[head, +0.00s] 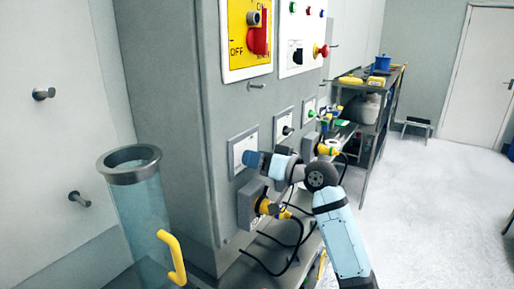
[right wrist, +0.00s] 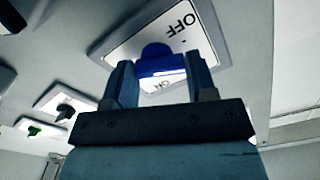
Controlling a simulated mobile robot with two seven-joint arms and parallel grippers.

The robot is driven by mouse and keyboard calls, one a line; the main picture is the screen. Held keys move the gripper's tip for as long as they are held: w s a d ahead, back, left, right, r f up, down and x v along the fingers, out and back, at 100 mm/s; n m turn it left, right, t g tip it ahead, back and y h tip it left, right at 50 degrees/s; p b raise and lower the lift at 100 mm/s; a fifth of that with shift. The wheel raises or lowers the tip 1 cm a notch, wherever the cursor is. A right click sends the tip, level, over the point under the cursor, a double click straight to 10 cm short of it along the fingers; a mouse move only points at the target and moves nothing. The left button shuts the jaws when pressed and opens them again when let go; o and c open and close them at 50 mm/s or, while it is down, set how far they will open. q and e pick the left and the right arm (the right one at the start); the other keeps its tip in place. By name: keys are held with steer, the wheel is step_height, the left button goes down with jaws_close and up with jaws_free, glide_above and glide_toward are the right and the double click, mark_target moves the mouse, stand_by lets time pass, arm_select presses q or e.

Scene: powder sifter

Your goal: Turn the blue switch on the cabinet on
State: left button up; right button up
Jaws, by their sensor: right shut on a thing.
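The blue switch (right wrist: 158,60) sits on a white plate (right wrist: 197,22) in a grey frame on the cabinet. The plate reads OFF on one side and ON on the other, seen upside down in the right wrist view. My right gripper (right wrist: 163,78) has its two fingers on either side of the blue knob and is shut on it. In the head view the right gripper (head: 254,160) meets the cabinet (head: 185,120) at the framed white plate, hiding most of the knob. Which way the knob points is unclear. My left gripper is not in view.
Above is a yellow plate with a red switch (head: 259,36). Smaller framed switches (head: 284,125) follow along the cabinet to the right. Grey sockets with yellow plugs (head: 266,206) and black cables lie below my arm. A clear cylinder (head: 140,215) stands at left; open floor lies right.

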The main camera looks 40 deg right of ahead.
steer(key=m+p, duration=0.2)
steer(key=p, duration=0.1)
steer(key=m+p, duration=0.6)
steer(key=shift+d+r, duration=0.1)
steer(key=shift+r, duration=0.25)
steer(key=m+p, duration=0.2)
steer(key=shift+f+m, duration=0.15)
steer(key=shift+m, duration=0.15)
steer(key=shift+f+m+p, duration=0.1)
steer(key=shift+m+p, duration=0.5)
steer(key=shift+m, duration=0.3)
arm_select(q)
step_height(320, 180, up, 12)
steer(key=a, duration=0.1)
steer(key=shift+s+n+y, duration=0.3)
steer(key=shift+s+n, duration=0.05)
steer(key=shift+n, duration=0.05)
arm_select(e)
steer(key=shift+m, duration=0.3)
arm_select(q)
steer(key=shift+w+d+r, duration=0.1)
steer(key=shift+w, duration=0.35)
